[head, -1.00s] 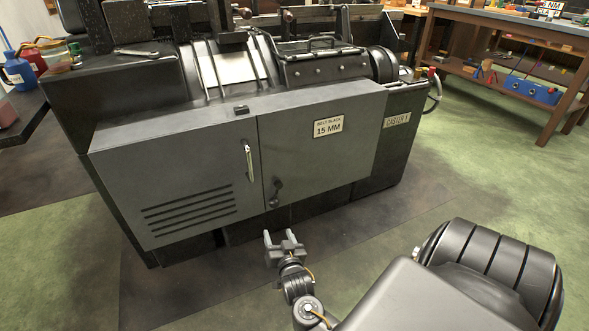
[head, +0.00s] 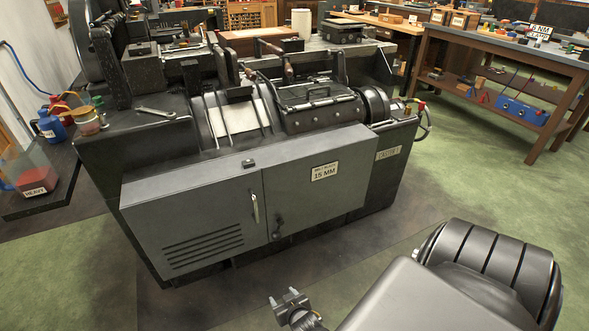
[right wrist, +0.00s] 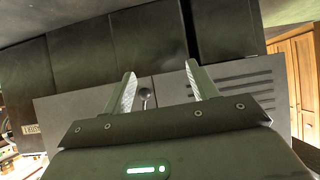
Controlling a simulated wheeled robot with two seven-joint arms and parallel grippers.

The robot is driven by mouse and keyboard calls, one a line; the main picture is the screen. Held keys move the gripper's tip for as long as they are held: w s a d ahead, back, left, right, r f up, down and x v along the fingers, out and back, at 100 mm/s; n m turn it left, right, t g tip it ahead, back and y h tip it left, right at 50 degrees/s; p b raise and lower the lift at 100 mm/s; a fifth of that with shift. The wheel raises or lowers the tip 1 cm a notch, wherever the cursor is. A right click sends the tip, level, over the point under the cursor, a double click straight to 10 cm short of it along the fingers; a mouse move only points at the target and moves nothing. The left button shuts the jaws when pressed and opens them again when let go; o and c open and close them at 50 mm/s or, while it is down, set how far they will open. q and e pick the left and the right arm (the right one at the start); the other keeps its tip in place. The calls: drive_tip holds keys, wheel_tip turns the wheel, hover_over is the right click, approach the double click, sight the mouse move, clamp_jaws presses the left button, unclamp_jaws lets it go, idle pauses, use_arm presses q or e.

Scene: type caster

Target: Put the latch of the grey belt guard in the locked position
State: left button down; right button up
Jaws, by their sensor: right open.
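The grey belt guard (head: 205,205) is the flat boxed front of the black machine, with louvre slots at its lower left and a "15 MM" label. In the right wrist view the latch (right wrist: 146,97) shows small between my fingers, at a distance. My right gripper (head: 284,296) is open and empty, in front of and below the guard, apart from it. It also shows in the right wrist view (right wrist: 160,72). My left gripper is not in view.
The dark floor mat (head: 200,305) in front of the machine is clear. A workbench (head: 500,50) stands at right. A side table at left holds blue and red containers (head: 50,127).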

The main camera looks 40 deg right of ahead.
drive_tip(key=s+a+n+g+y+p, duration=0.1)
drive_tip(key=s+a+g+p, duration=0.1)
drive_tip(key=s+p, duration=0.5)
drive_tip(key=shift+s+r+n+g, duration=0.3)
drive_tip(key=shift+n, duration=0.1)
drive_tip(key=shift+a, duration=0.1)
drive_tip(key=shift+c, duration=0.3)
